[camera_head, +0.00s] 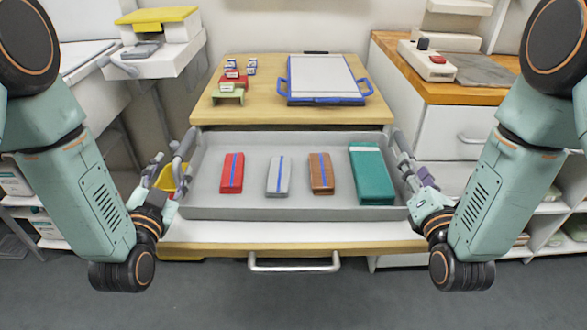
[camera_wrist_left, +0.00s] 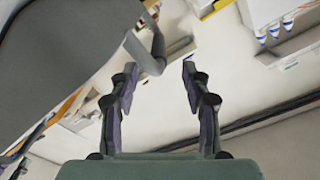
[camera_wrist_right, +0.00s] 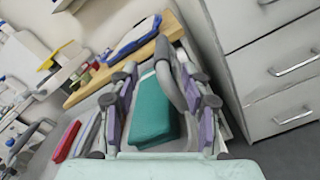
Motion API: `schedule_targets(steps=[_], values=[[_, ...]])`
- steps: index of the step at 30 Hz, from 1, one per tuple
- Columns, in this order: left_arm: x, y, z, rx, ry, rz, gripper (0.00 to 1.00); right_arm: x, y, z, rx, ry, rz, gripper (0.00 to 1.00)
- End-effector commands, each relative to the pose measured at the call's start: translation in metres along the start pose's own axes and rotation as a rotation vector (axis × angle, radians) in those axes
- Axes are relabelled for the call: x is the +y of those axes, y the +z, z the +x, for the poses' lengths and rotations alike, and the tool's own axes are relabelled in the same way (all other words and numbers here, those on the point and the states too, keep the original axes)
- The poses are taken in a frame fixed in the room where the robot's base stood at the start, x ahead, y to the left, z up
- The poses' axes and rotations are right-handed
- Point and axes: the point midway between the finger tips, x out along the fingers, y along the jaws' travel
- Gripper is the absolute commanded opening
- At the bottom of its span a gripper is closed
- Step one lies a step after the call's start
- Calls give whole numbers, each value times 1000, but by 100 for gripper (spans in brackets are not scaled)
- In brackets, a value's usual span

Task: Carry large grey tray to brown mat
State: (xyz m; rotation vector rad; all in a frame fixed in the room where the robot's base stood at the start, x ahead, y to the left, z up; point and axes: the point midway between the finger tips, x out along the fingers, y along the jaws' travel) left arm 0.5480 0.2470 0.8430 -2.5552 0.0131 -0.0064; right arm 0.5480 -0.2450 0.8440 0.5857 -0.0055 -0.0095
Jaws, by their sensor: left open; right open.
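The large grey tray (camera_head: 290,212) lies level on the front of the wooden-topped unit, with an upright grey handle at each end. It holds a red pack (camera_head: 232,173), a grey pack (camera_head: 279,177), a brown pack (camera_head: 321,174) and a larger teal pack (camera_head: 371,174). My left gripper (camera_head: 165,170) is open beside the left handle (camera_head: 184,150); in the left wrist view, the handle (camera_wrist_left: 155,52) shows near the fingertips. My right gripper (camera_head: 410,172) is open at the right end; in the right wrist view, the handle (camera_wrist_right: 178,85) appears between the fingers. I cannot identify a brown mat.
Behind the tray, a blue-handled tray (camera_head: 322,100) and small red and green items (camera_head: 232,83) stand on the wooden top (camera_head: 270,115). A wooden counter (camera_head: 440,92) at right bears a greyish mat (camera_head: 486,69). Grey floor (camera_head: 300,300) is open in front.

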Motion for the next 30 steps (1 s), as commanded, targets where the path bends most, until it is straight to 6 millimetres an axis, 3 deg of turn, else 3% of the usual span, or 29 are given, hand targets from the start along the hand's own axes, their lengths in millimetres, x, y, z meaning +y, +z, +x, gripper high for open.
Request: schedule_targets(steps=[8,21,30], values=[[0,0,4,2,-1,1,48,0,0,4,-1,0,0,48],[0,0,66,3,0,0,48,0,0,66,-2,1,0,48],[0,0,81,1,0,0,48,0,0,81,0,0,1,48]])
